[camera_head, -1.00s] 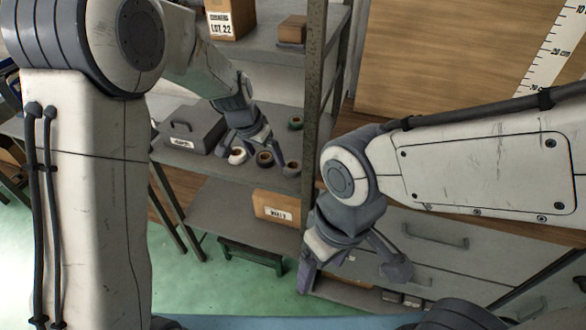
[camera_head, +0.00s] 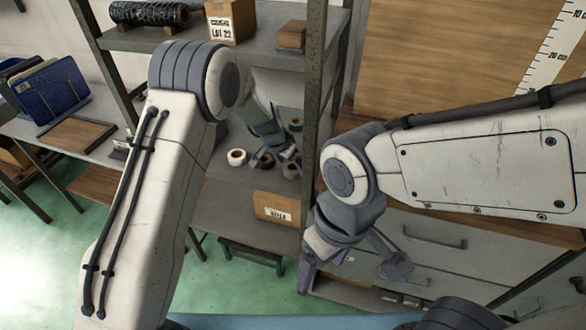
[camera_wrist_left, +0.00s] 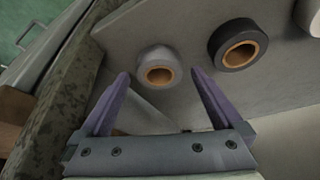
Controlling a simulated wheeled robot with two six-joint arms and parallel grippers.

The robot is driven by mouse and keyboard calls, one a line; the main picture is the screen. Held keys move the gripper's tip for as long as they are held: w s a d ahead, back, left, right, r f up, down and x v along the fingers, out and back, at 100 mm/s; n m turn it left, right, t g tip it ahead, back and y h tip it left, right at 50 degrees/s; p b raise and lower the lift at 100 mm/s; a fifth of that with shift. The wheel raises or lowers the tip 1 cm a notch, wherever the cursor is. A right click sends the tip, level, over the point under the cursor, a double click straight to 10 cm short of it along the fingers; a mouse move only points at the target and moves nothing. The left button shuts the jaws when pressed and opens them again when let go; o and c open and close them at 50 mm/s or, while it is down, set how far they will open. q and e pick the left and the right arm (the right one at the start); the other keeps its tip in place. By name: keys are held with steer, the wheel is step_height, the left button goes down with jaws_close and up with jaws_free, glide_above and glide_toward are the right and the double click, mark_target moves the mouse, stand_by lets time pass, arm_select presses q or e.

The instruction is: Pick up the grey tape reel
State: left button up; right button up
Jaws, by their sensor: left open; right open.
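The grey tape reel (camera_wrist_left: 149,56) lies on the grey shelf in the left wrist view, with a tan core. It appears between and just beyond the fingertips of my left gripper (camera_wrist_left: 160,76), which is open and empty. In the head view the grey reel (camera_head: 291,171) is at the right of the row, near the shelf post, and my left gripper (camera_head: 276,152) is over the reels, partly hiding them. Whether a finger touches a reel I cannot tell. My right gripper (camera_head: 345,273) is open and empty, lower down in front of the drawers.
A black reel (camera_wrist_left: 225,40) lies close beside the grey one; a white reel (camera_wrist_left: 309,16) is farther right. The shelf post (camera_head: 315,95) stands just right of the reels. A cardboard box (camera_head: 272,206) is on the shelf below.

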arm_select(q)
steer(key=shift+w+d+f, duration=0.1)
steer(key=shift+d+f, duration=0.05)
steer(key=shift+f, duration=0.3)
steer(key=c, duration=1.4)
